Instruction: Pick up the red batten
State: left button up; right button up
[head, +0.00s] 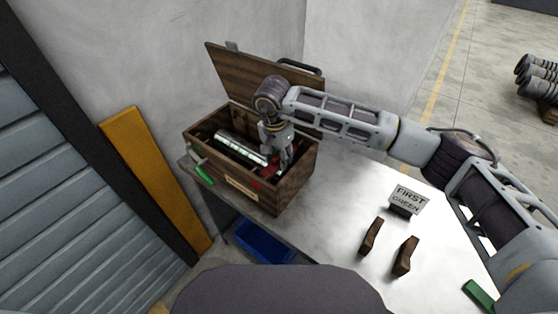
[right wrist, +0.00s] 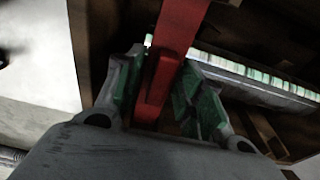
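The red batten (right wrist: 167,62) lies inside an open wooden box (head: 268,197). In the head view only bits of red show past my gripper, at the box's right end. My right gripper (head: 285,160) reaches down into that end. In the right wrist view its two green-padded fingers (right wrist: 163,85) stand on either side of the batten, with narrow dark gaps that suggest they are not closed on it. My left gripper is not in view.
A pale, green-marked bar (head: 240,148) lies in the box beside the batten. The raised lid (head: 235,80) stands behind. On the white table are a "FIRST GREEN" sign (head: 408,198), two brown blocks (head: 372,237) and a green piece (head: 478,293). A blue bin (head: 262,242) sits below.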

jog(key=c, duration=0.5)
jog(key=shift+r, duration=0.1)
jog(key=shift+c, duration=0.2)
jog(key=shift+r, duration=0.4)
notch_tip(320, 180, up, 7)
jog(key=shift+f+p, duration=0.2)
jog(key=shift+p, duration=0.85)
jog(key=s+a, duration=0.1)
jog(key=s, duration=0.1)
jog(key=s+a+b, duration=0.1)
jog(key=shift+s+a+f, duration=0.3)
jog(key=shift+f, duration=0.05)
jog(key=s+a, duration=0.1)
jog(key=s, duration=0.1)
jog(key=s+a+b, duration=0.1)
jog(key=s+a, duration=0.2)
jog(key=shift+s+a+b, duration=0.15)
jog(key=shift+s+b, duration=0.25)
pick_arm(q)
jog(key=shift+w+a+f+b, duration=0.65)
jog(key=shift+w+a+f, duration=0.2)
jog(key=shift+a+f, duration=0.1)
pick_arm(e)
jog(key=s+a, duration=0.3)
jog(key=s, duration=0.2)
jog(key=shift+a, duration=0.35)
